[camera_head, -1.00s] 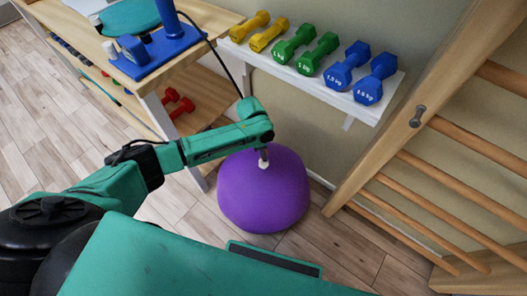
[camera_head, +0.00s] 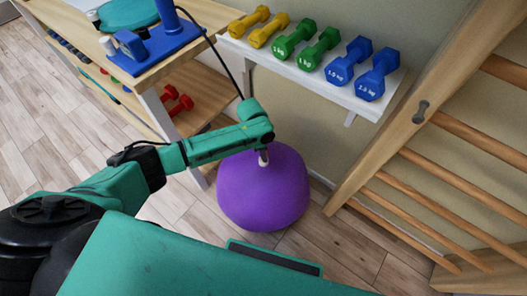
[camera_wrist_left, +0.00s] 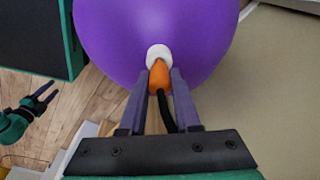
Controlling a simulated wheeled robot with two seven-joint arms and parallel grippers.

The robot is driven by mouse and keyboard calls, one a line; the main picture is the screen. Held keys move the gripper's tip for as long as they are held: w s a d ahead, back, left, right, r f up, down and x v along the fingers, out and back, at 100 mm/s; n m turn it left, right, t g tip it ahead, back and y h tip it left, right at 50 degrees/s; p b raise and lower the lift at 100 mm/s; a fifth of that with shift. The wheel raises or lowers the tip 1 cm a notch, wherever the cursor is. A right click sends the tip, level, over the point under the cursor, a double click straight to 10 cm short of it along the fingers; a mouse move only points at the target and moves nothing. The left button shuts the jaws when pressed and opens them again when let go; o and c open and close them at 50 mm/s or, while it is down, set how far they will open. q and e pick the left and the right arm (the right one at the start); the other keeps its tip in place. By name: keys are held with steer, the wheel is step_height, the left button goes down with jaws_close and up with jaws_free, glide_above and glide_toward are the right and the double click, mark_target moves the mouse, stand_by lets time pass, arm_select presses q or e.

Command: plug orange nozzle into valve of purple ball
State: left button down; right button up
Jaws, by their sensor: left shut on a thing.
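The purple ball (camera_head: 265,195) rests on the floor below the dumbbell shelf. Its white valve (camera_wrist_left: 159,54) faces the left wrist camera. My left gripper (camera_wrist_left: 162,82) is shut on the orange nozzle (camera_wrist_left: 159,76), with a finger on each side of it. The nozzle's front end meets the white valve with no visible gap; its tip is hidden, so I cannot tell how deep it sits. A black hose runs back from the nozzle between the fingers. In the head view the left gripper (camera_head: 263,157) is at the ball's top. My right gripper (camera_wrist_left: 45,98) shows at the left wrist view's left edge, fingers apart and empty.
A white shelf (camera_head: 310,68) with yellow, green and blue dumbbells is on the wall behind the ball. Wooden wall bars (camera_head: 455,190) stand at right. A wooden rack (camera_head: 175,68) with a blue pump stand (camera_head: 160,50) is at left. Floor left of the arm is clear.

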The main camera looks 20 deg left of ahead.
arm_select(q)
steer(key=shift+f, duration=0.4)
stand_by(0.4)
steer(key=c, duration=0.5)
jaws_free()
steer(key=shift+c, duration=0.2)
